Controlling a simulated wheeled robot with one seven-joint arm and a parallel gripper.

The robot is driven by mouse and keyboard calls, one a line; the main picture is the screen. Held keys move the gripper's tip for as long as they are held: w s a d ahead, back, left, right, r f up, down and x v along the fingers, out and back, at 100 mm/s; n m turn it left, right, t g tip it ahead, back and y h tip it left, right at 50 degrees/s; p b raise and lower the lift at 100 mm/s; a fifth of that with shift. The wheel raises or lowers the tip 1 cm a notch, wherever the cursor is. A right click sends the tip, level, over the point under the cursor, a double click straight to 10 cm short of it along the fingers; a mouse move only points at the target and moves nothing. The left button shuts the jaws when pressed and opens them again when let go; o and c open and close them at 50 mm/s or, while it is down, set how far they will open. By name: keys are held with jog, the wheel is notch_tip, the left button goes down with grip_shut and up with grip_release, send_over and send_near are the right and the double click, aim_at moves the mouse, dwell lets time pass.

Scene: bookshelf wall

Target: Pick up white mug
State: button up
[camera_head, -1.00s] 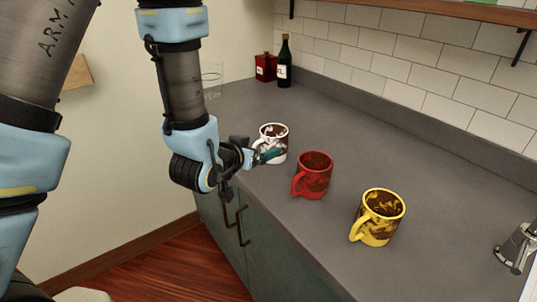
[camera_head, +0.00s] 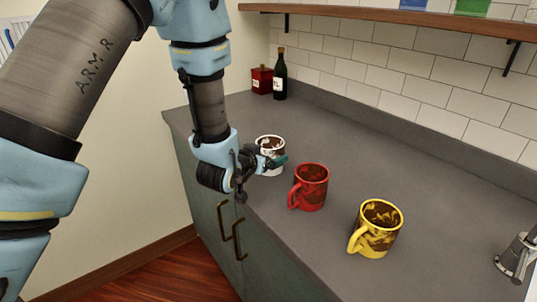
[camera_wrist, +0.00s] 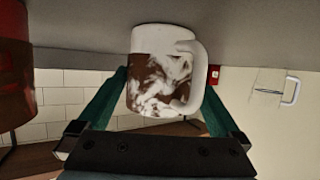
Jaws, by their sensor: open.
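The white mug (camera_head: 268,145) has brown patches and stands upright on the grey counter (camera_head: 330,135), near its front edge. My gripper (camera_head: 272,161) is open at the mug's near side and hides part of it in the head view. In the wrist view, the mug (camera_wrist: 158,75) appears upside down. It lies between the two green fingers of my gripper (camera_wrist: 165,98), with its handle toward the right finger. I cannot tell whether either finger touches it.
A red mug (camera_head: 311,187) stands close to the right of the white mug. A yellow mug (camera_head: 376,229) is farther right. A red box (camera_head: 262,79) and a dark bottle (camera_head: 280,76) stand at the back. Counter behind the mugs is clear.

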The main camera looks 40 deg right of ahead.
jog(key=shift+x, duration=0.85)
jog(key=c, duration=1.3)
jog(key=shift+c, duration=0.9)
jog(key=shift+r, duration=0.2)
